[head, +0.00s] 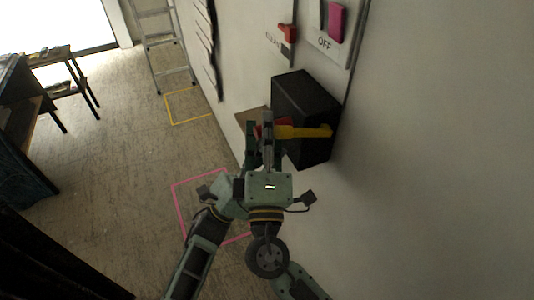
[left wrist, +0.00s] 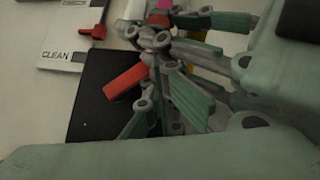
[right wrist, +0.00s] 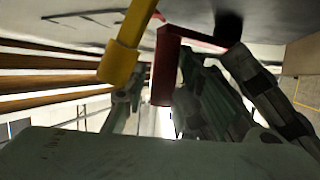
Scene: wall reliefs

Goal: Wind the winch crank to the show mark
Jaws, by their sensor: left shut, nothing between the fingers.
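The black winch box (head: 305,105) is mounted on the wall at upper middle right in the head view. A yellow crank arm (head: 306,131) runs across its face, with a red part (head: 284,123) at its left end. My right gripper (head: 260,128) is beside that red part. In the right wrist view its fingers (right wrist: 155,85) are apart, near a dark red bar (right wrist: 167,70) and a yellow crank part (right wrist: 120,58). My left gripper (left wrist: 162,85) is shut and empty beside a red bar (left wrist: 125,83). Its fingers are mostly hidden in the head view. I cannot make out the show mark.
Above the box are a red lever (head: 287,32) by the CLEAN label and a pink switch (head: 335,22) by OFF. A ladder (head: 160,45) leans at the wall. A dark table (head: 25,135) stands left. The floor between is clear, with taped outlines.

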